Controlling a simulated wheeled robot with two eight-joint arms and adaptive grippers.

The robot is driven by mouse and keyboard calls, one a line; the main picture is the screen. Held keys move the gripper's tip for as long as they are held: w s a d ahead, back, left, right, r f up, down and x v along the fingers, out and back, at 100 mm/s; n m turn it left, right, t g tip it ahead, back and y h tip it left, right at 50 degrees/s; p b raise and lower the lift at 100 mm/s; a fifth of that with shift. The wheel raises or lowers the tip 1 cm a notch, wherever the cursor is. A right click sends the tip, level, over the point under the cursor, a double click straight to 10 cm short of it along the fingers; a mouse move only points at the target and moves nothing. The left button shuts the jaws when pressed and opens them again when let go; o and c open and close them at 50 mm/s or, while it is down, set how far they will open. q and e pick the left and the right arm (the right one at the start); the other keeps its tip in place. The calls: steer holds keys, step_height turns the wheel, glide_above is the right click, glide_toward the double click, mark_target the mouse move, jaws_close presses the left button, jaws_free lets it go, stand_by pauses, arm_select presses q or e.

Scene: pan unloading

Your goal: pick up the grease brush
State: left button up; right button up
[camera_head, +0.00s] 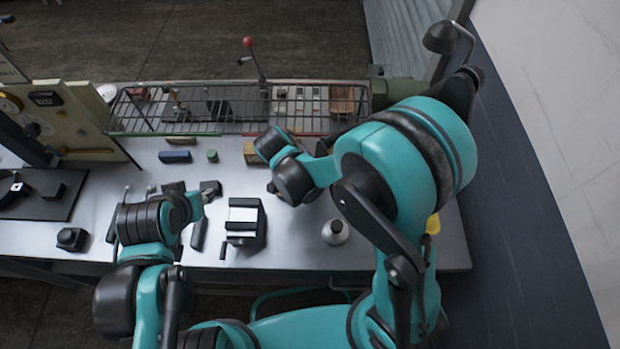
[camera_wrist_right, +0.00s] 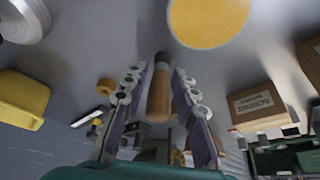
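In the right wrist view, a wooden-handled tool with a dark end, which looks like the grease brush (camera_wrist_right: 158,92), lies between the two fingers of my right gripper (camera_wrist_right: 160,110). The fingers stand apart on either side of the handle, with a narrow gap showing. The brush's bristles are not clear. In the head view the right arm hides the brush and the right gripper. My left gripper (camera_head: 209,189) is small over the bench, left of the vise-like block; its fingers are too small to read.
The right wrist view shows a yellow bin (camera_wrist_right: 22,100), a cardboard box (camera_wrist_right: 257,105) and a yellow disc (camera_wrist_right: 208,20).

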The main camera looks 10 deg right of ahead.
jaws_close()
steer(key=shift+r, duration=0.1)
